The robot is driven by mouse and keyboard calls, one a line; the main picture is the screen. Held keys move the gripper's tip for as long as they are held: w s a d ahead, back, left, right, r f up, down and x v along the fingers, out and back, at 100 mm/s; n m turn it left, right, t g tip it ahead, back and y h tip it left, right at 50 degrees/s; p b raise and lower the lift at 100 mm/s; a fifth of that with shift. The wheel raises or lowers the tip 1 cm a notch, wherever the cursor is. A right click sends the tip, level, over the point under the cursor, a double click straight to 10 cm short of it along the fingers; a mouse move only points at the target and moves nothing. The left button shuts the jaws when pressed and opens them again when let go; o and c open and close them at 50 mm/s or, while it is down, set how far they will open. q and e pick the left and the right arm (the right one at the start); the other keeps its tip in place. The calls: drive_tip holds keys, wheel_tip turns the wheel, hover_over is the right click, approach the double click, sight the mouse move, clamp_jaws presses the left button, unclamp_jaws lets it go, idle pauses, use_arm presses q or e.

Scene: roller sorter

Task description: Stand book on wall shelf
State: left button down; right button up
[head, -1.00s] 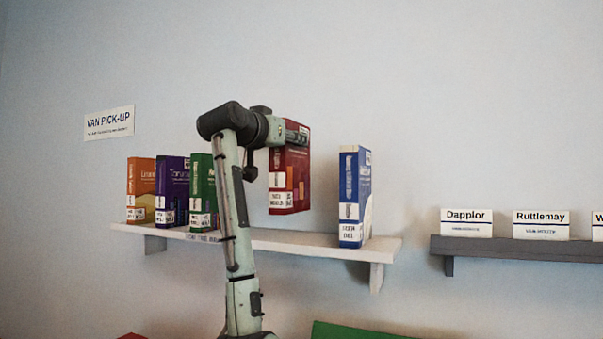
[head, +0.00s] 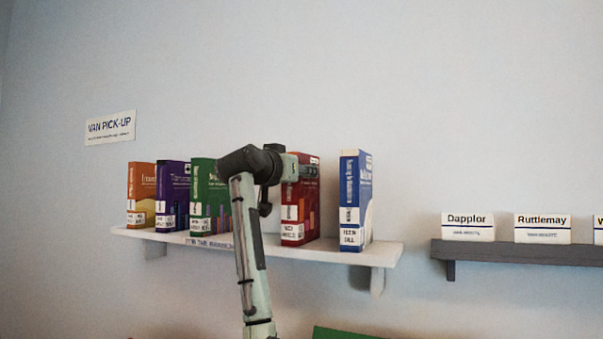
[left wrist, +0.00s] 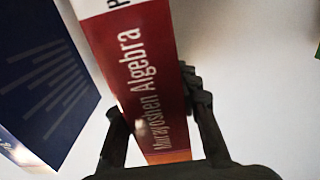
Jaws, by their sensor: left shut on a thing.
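The red book (head: 301,212) stands upright between the green book and the blue book, its bottom at the level of the white wall shelf (head: 320,255). Whether it touches the shelf I cannot tell. My left gripper (head: 300,167) is shut on the upper part of this book. In the left wrist view, the fingers (left wrist: 160,127) close around the red book (left wrist: 140,60), whose spine reads "Murayoshen Algebra". A dark blue book (left wrist: 45,80) is beside it there, with a gap between. My right gripper is not in view.
Orange (head: 141,190), purple (head: 172,190) and green (head: 205,195) books stand at the shelf's left. A blue book (head: 355,200) stands right of the red one. A grey shelf (head: 520,250) with name cards is at right. A "VAN PICK-UP" sign (head: 110,126) hangs at left.

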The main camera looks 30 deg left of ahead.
use_arm(q)
drive_tip(key=c, duration=1.5)
unclamp_jaws()
drive_tip(key=o, duration=0.4)
drive_tip(key=s, duration=1.2)
drive_tip(key=shift+d+b, duration=0.35)
drive_tip(key=shift+b, duration=0.05)
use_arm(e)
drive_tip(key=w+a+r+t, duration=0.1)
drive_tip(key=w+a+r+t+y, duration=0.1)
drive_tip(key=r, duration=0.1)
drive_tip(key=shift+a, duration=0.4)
use_arm(q)
drive_tip(key=shift+r, duration=0.15)
